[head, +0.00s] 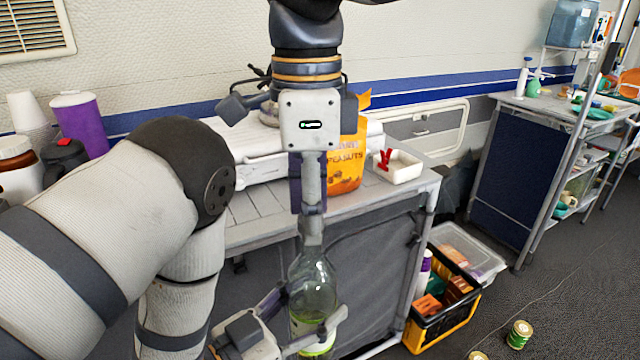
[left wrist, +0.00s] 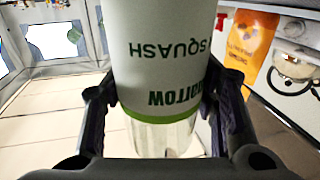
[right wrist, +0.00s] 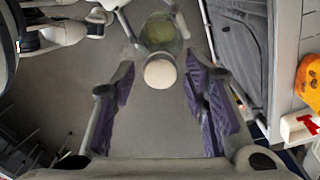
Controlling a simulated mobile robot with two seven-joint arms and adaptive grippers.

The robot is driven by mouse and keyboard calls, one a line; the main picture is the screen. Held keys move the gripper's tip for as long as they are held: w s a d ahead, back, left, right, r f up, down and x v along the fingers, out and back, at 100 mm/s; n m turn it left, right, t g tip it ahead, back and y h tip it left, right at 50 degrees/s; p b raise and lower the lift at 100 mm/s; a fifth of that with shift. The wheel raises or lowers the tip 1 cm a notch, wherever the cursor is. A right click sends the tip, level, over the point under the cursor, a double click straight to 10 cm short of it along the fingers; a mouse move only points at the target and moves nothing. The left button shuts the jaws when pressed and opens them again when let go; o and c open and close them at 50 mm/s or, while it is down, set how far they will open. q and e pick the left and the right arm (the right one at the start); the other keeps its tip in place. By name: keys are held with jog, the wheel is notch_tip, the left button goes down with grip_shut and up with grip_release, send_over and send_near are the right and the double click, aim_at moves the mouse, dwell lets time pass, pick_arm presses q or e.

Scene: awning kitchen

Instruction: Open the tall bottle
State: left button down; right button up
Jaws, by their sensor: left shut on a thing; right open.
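The tall bottle (head: 314,280) stands upright in front of the counter, clear greenish with a pale label. In the left wrist view its label (left wrist: 165,55) reads "SQUASH" upside down, above a green band. My left gripper (head: 310,322) is shut around the bottle's lower body, with a finger on each side. My right gripper (head: 311,205) points down over the bottle's top. In the right wrist view the round cream cap (right wrist: 160,71) lies between the open purple-padded fingers (right wrist: 160,95), apart from both. The right gripper partly hides the bottle's top in the head view.
The counter (head: 395,195) behind holds an orange peanuts bag (head: 346,170), a white tray (head: 405,168) and a purple cup (head: 80,125). A yellow-black crate (head: 440,325) and cans (head: 519,334) are on the floor at right.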

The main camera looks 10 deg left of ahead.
grip_shut()
jog(key=n, duration=0.6)
jog(key=shift+r+n, duration=0.1)
jog(key=shift+n, duration=0.3)
jog(key=shift+o, duration=0.3)
grip_release()
